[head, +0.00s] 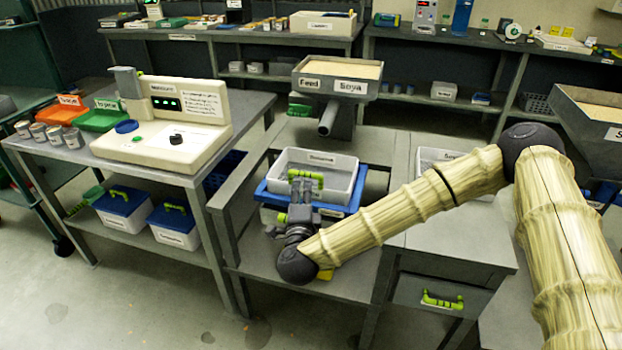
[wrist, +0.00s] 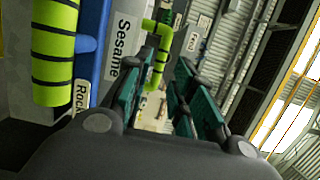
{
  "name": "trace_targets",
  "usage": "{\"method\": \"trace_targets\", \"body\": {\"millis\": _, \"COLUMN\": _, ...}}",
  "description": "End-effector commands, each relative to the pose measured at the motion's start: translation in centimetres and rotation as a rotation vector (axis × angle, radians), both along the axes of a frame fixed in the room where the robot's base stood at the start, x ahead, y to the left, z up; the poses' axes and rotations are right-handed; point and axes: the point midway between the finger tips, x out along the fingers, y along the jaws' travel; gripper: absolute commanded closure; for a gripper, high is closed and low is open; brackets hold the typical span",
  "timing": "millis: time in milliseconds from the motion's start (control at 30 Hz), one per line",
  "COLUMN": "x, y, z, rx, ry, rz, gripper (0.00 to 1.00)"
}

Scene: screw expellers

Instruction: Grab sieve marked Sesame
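The white sieve (head: 341,183) marked Sesame sits on a blue tray (head: 274,189) under the feed spout, with a green handle on its near side. In the wrist view its Sesame label (wrist: 124,40) is at upper left, and its green handle (wrist: 161,50) shows beyond the gap between my fingers. My gripper (head: 301,191) is at the sieve's near side, close to that handle. In the wrist view my gripper's (wrist: 158,88) teal fingers are apart with nothing clearly held between them. Contact with the handle cannot be told.
The blue tray bears a label starting with Rock (wrist: 82,95) and a thick green handle (wrist: 54,50). A Feed Soya hopper (head: 338,77) stands behind. Another white sieve (head: 437,160) is to the right, partly behind my arm. A cream device (head: 165,120) stands left.

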Motion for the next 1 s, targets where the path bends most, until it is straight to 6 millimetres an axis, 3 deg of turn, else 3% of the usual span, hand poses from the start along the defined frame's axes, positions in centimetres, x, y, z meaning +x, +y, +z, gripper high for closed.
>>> {"method": "trace_targets", "body": {"millis": 200, "x": 2.7, "y": -1.1, "z": 0.0, "rx": -0.001, "ry": 0.0, "rz": -0.013, "gripper": 0.75}}
{"method": "trace_targets", "body": {"millis": 433, "x": 3.9, "y": -1.0, "z": 0.1, "rx": -0.001, "ry": 0.0, "rz": -0.012, "gripper": 0.75}}
{"method": "trace_targets", "body": {"millis": 700, "x": 7.4, "y": -0.6, "z": 0.3, "rx": -0.002, "ry": 0.001, "rz": -0.009, "gripper": 0.75}}
{"method": "trace_targets", "body": {"millis": 1000, "x": 8.5, "y": -0.5, "z": 0.3, "rx": -0.002, "ry": 0.001, "rz": -0.006, "gripper": 0.75}}
